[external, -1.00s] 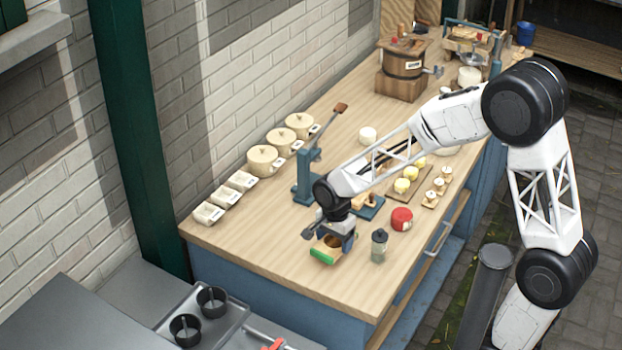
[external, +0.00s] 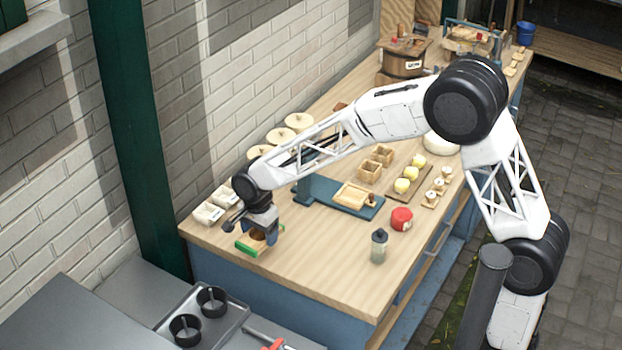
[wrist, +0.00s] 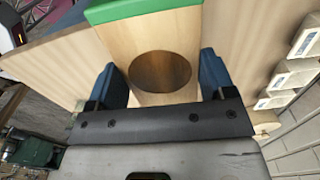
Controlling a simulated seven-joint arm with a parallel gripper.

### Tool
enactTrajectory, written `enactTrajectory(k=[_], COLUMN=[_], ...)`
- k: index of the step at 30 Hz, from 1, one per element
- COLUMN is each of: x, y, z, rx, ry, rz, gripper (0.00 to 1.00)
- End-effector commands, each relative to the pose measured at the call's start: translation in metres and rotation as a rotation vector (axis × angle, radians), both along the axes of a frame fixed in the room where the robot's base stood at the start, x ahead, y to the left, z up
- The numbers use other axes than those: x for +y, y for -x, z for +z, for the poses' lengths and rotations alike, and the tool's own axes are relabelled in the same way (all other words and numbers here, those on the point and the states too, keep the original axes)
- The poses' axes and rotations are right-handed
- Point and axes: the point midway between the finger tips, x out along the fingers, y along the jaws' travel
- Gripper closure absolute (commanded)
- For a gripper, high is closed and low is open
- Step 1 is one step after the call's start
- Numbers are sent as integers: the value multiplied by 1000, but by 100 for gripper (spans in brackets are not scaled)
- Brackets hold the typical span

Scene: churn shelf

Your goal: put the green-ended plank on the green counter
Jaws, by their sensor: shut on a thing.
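The green-ended plank is in my gripper (external: 264,230) near the left front corner of the wooden worktop. Its green end (external: 246,247) faces the front edge in the external view. In the wrist view the plank (wrist: 155,30) is pale wood with a round dark hole and a green end at the top. My blue-padded jaws (wrist: 162,90) are shut on it from both sides. I cannot tell how high it hangs above the worktop. No plainly green counter shows; a grey counter (external: 75,310) stands at the lower left.
The worktop (external: 315,265) is clear at the front middle. White cartons (external: 208,214) stand along its left edge. A grey-lidded bottle (external: 379,245), a red round item (external: 401,218) and a blue-based press (external: 340,197) lie to the right. Black cups (external: 186,329) sit on a metal tray below.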

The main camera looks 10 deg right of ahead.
Motion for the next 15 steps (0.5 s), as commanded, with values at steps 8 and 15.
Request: enactTrajectory(k=[8, 15], x=[99, 184], y=[5, 23], z=[13, 21], rx=[-1, 0], ry=[-1, 0], rz=[21, 36], gripper=[51, 51])
